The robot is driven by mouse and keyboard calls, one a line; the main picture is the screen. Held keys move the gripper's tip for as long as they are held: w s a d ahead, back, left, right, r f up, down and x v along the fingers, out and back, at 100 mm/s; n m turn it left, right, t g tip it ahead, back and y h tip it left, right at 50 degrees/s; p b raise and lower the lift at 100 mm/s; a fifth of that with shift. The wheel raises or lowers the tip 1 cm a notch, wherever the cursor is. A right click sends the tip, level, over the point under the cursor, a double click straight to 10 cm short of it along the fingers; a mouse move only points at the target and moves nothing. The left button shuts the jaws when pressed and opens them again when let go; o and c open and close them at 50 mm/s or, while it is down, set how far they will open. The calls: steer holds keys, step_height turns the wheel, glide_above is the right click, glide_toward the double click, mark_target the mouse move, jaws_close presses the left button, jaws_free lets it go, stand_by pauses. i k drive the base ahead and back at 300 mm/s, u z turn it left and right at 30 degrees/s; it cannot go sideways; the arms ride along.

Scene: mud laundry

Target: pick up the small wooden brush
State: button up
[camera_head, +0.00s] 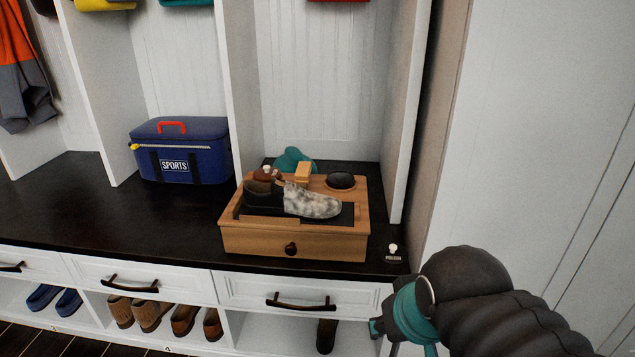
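A small tan wooden block (303,171), which looks like the wooden brush, stands at the back of a wooden shoe-care box (290,240); its bristles cannot be made out. A grey-and-white mottled shoe (310,203) with a dark brown heel lies on the box in front of it. A brown object (268,173) is left of the block, and a round black tin or bowl (340,180) is to its right. My gripper (400,338) is at the lower right, partly cut off by the bottom edge, well apart from the box. Its fingers are not clear enough to judge.
The box sits on a dark bench (90,200) between white upright panels. A teal object (293,158) is behind the block. A blue sports bag (180,150) stands left. A small white-topped item (393,250) labelled polish is near the bench's front right. Drawers and shoes are below.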

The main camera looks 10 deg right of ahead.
mark_target(303, 175)
steer(key=z, duration=0.5)
steer(key=k, duration=1.1)
steer(key=u, duration=0.25)
steer(key=i, duration=0.65)
steer(key=u, duration=0.8)
steer(key=i, duration=0.7)
steer(key=z, duration=0.7)
steer(key=i, duration=0.7)
steer(key=z, duration=0.7)
